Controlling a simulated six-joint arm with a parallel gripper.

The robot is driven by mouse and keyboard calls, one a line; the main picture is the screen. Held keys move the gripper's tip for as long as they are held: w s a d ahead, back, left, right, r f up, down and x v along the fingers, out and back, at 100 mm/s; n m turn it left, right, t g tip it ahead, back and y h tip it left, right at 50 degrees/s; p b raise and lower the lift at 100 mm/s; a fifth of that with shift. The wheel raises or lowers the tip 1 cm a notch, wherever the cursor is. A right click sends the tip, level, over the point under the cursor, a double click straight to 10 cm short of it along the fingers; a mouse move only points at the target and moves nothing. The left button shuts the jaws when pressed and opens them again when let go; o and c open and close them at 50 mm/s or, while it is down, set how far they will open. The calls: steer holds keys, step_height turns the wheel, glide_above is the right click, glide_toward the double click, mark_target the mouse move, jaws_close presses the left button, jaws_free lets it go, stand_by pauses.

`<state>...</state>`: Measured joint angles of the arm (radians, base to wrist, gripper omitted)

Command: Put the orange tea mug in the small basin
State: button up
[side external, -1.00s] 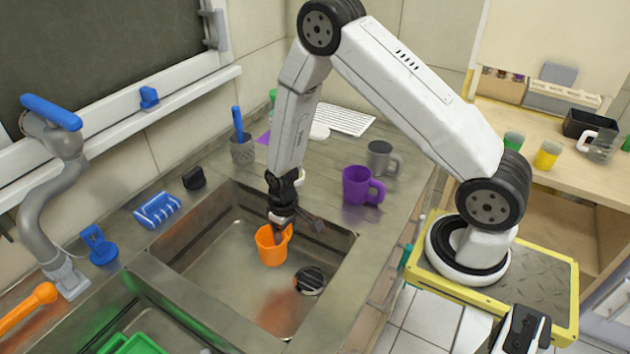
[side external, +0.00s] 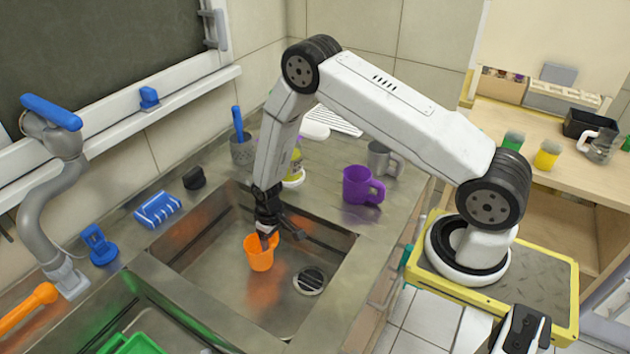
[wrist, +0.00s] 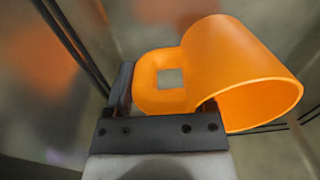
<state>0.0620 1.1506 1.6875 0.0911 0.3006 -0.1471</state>
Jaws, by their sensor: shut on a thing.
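The orange mug (side external: 259,254) is inside the steel basin (side external: 205,250) with the round drain, a little to the left of that drain. My gripper (side external: 267,236) reaches down into the basin and is shut on the mug by its handle. In the wrist view the mug (wrist: 235,70) lies across the frame with its open rim to the lower right, and its handle is between the jaws (wrist: 160,115). I cannot tell whether the mug's base touches the basin floor.
The drain (side external: 310,280) is beside the mug. A second basin with a green thing (side external: 138,345) lies at the lower left. A purple mug (side external: 360,185) and a grey mug (side external: 380,158) stand on the counter to the right. A grey tap (side external: 50,190) stands at left.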

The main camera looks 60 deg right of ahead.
steer(key=shift+f, duration=1.4)
steer(key=shift+f, duration=0.15)
steer(key=o, duration=1.3)
steer(key=shift+c, duration=0.2)
step_height(320, 180, up, 12)
steer(key=shift+d+f, duration=0.15)
steer(key=shift+s+r, duration=0.1)
steer(key=shift+r, duration=0.2)
